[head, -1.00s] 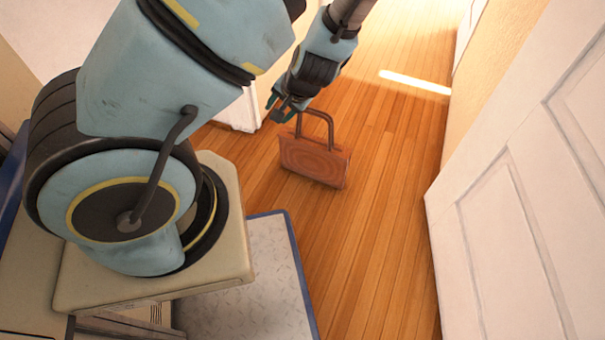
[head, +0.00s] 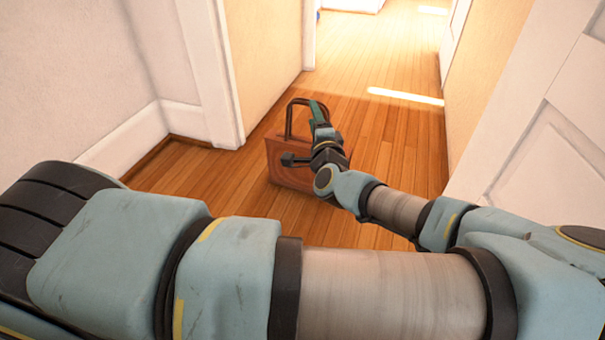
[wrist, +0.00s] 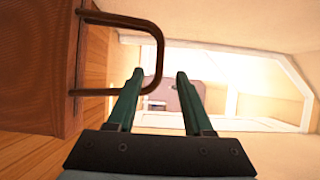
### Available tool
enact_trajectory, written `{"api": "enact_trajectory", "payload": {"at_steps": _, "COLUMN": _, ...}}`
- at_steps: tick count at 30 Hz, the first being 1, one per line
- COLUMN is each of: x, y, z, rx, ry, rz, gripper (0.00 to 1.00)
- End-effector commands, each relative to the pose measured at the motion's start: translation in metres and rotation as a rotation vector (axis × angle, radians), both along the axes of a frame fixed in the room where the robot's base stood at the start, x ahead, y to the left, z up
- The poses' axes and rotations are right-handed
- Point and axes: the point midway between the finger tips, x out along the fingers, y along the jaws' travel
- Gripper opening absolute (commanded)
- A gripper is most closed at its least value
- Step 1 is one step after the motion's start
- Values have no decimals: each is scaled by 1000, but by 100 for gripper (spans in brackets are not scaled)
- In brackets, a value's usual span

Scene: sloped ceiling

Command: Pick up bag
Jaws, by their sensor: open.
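The bag is a reddish-brown box-like bag (head: 280,160) with a dark loop handle (head: 289,118), standing upright on the wooden floor in the head view. My gripper (head: 317,108) is in front of the bag, by the right side of its handle, and partly covers the bag's right part. In the wrist view the bag (wrist: 35,65) is at the left, and its handle (wrist: 158,50) sticks out to the right. The two green fingers of my gripper (wrist: 160,75) are apart. The handle's curved end shows close to the left fingertip; whether they touch is unclear. Nothing is held.
A white door (head: 545,130) stands at the right. A wall with white trim (head: 215,80) and a door frame is at the left. The wooden floor (head: 395,130) runs clear down the hallway behind the bag, with a bright sunlit strip.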

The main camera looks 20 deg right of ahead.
Motion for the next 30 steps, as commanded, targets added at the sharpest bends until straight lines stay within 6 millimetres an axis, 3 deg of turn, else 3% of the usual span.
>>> {"api": "enact_trajectory", "payload": {"at_steps": 6, "x": 34, "y": -7, "z": -2, "rx": -1, "ry": 1, "rz": 5, "gripper": 51}}
{"api": "enact_trajectory", "payload": {"at_steps": 14, "x": 54, "y": -12, "z": -2, "rx": 0, "ry": 2, "rz": 4, "gripper": 51}}
{"api": "enact_trajectory", "payload": {"at_steps": 24, "x": 96, "y": -21, "z": -3, "rx": -1, "ry": 2, "rz": 4, "gripper": 51}}
{"api": "enact_trajectory", "payload": {"at_steps": 30, "x": 101, "y": -22, "z": 0, "rx": 0, "ry": 2, "rz": 3, "gripper": 51}}
